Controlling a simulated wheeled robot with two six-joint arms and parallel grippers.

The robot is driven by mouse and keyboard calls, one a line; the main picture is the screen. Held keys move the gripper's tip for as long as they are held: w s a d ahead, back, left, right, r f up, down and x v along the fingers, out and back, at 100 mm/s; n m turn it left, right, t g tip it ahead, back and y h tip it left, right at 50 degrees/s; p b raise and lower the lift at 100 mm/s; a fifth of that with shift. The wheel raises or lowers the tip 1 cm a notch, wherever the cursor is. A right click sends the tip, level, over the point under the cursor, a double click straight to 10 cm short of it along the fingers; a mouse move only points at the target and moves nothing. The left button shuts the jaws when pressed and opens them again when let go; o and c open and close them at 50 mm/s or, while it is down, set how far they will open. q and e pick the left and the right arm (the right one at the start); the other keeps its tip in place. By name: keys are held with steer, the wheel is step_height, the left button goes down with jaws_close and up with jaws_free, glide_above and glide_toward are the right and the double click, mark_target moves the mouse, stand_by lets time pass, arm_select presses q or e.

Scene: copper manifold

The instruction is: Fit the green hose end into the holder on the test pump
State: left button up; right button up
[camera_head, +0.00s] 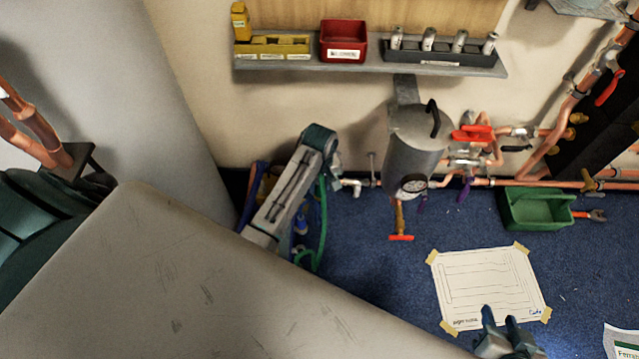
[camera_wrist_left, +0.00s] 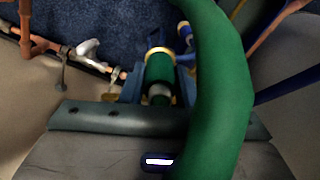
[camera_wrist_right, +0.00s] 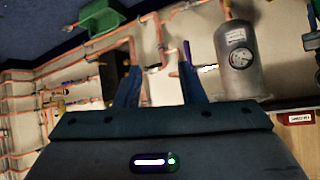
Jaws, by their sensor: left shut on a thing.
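My left gripper (camera_wrist_left: 159,66) is shut on the green hose end (camera_wrist_left: 160,72), which has brass-coloured rings, between its blue fingers. The green hose (camera_wrist_left: 215,90) loops large across the right of that view. In the head view the left gripper (camera_head: 335,168) is beside the wall pipes, and the green hose (camera_head: 322,225) hangs below it. My right gripper (camera_wrist_right: 162,85) is open and empty; its fingers (camera_head: 500,318) show at the bottom of the head view. A grey cylinder with a dial gauge (camera_head: 413,150) stands right of the left gripper. I cannot identify the pump's holder.
A blue hose end (camera_wrist_left: 185,32) lies beyond the green one. Copper pipes (camera_head: 540,183) run along the wall. A shelf (camera_head: 300,66) holds bins. A green box (camera_head: 538,209) and a taped paper sheet (camera_head: 490,287) lie on the blue floor, which has free room.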

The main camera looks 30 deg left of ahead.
arm_select(q)
steer(key=shift+r+p, duration=0.5)
steer(key=shift+p, duration=0.05)
arm_select(e)
steer(key=s+g, duration=0.1)
steer(key=s+f+g, duration=0.1)
steer(key=shift+s+d+f, duration=0.1)
steer(key=shift+s, duration=0.3)
